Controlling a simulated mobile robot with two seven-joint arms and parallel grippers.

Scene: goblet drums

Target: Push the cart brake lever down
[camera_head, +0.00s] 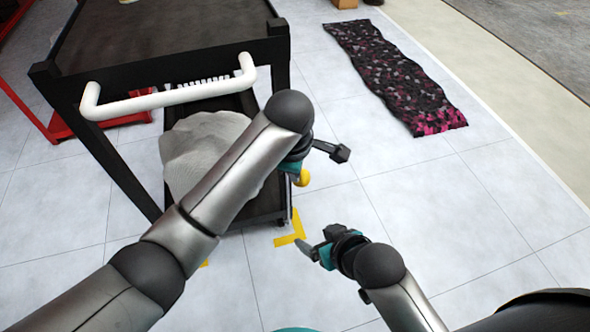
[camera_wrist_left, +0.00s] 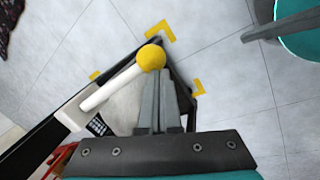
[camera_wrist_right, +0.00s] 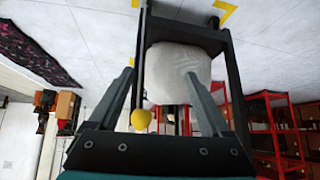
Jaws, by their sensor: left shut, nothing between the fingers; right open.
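The black cart (camera_head: 160,75) stands at the upper left of the head view. Its brake lever is a white rod (camera_wrist_left: 112,86) with a yellow ball knob (camera_wrist_left: 150,58). The knob shows beside my left arm in the head view (camera_head: 302,178) and low in the right wrist view (camera_wrist_right: 141,119). My left gripper (camera_wrist_left: 160,78) is shut and empty, fingertips right at the knob. I cannot tell whether they touch it. My left arm hides much of the lever in the head view. My right gripper (camera_wrist_right: 158,85) is open and empty, apart from the cart.
The cart has a white push handle (camera_head: 170,98) and a pale sack (camera_head: 195,150) on its lower shelf. Yellow tape corners (camera_head: 292,236) mark the floor. A dark patterned mat (camera_head: 395,75) lies at the upper right.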

